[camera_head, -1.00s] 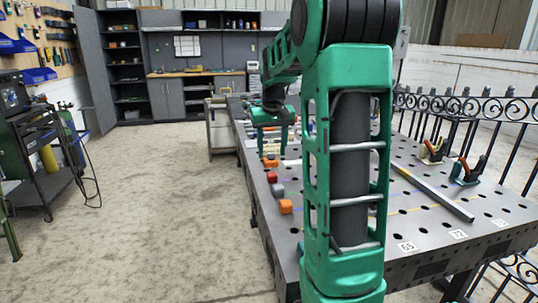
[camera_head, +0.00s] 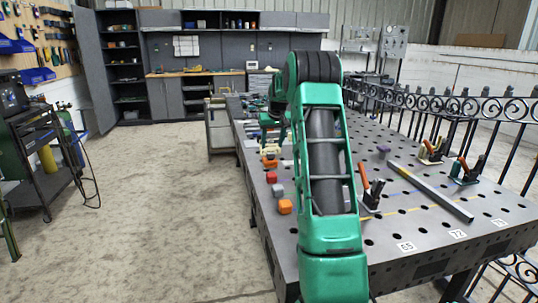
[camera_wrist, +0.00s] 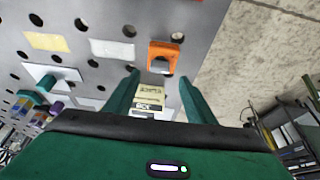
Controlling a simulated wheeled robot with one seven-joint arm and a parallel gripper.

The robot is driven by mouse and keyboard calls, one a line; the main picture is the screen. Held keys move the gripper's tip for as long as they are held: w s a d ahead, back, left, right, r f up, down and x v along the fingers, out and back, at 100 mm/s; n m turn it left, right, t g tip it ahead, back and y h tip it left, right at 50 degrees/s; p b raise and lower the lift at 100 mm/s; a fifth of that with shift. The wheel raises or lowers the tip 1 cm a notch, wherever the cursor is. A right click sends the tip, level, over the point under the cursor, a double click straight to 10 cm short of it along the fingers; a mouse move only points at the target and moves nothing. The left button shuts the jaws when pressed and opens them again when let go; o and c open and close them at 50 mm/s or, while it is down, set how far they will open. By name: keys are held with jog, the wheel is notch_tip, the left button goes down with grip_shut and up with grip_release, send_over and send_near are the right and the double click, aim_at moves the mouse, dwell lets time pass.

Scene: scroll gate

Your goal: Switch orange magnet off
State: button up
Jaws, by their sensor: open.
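An orange magnet (camera_wrist: 163,57) with a pale part in its middle sits near the table's edge in the wrist view, just beyond my fingertips. My gripper (camera_wrist: 158,80) is open, with nothing between its green fingers but table and pale labels below. In the head view my gripper (camera_head: 272,122) is over the far left part of the table, small and partly hidden by my arm. I cannot tell whether the magnet is on or off.
Labels and colored parts (camera_wrist: 45,85) lie left in the wrist view. Floor left of the table is free.

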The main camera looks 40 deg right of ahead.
aim_at(271, 153)
jog(key=x, duration=0.6)
jog(key=c, duration=1)
